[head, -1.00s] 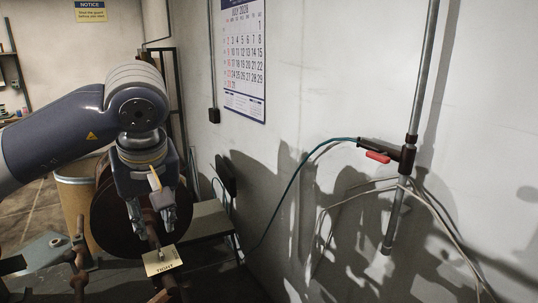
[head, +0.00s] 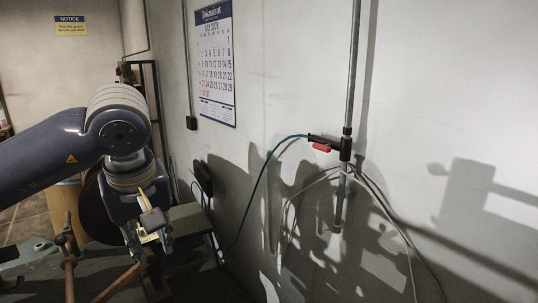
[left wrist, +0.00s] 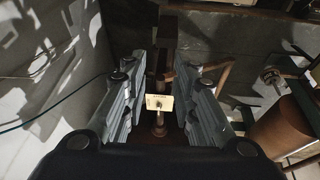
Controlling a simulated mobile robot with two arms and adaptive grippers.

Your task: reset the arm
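My left gripper (head: 150,240) hangs from its arm at the lower left of the head view, fingers pointing down. In the left wrist view, the left gripper (left wrist: 160,110) has its fingers spread wide apart. A small cream tag (left wrist: 159,102) on a thin upright post shows in the gap between them, and no finger is seen touching it. In the head view the tag (head: 149,238) is mostly hidden by the fingers. My right gripper is not in view.
A dark brown disc (head: 106,215) stands behind the gripper beside a tan drum (head: 66,208). Rusty bars (head: 69,263) rise at lower left. The wall at right carries a calendar (head: 215,65), a vertical pipe (head: 351,90) and a red-handled valve (head: 321,147) with hoses.

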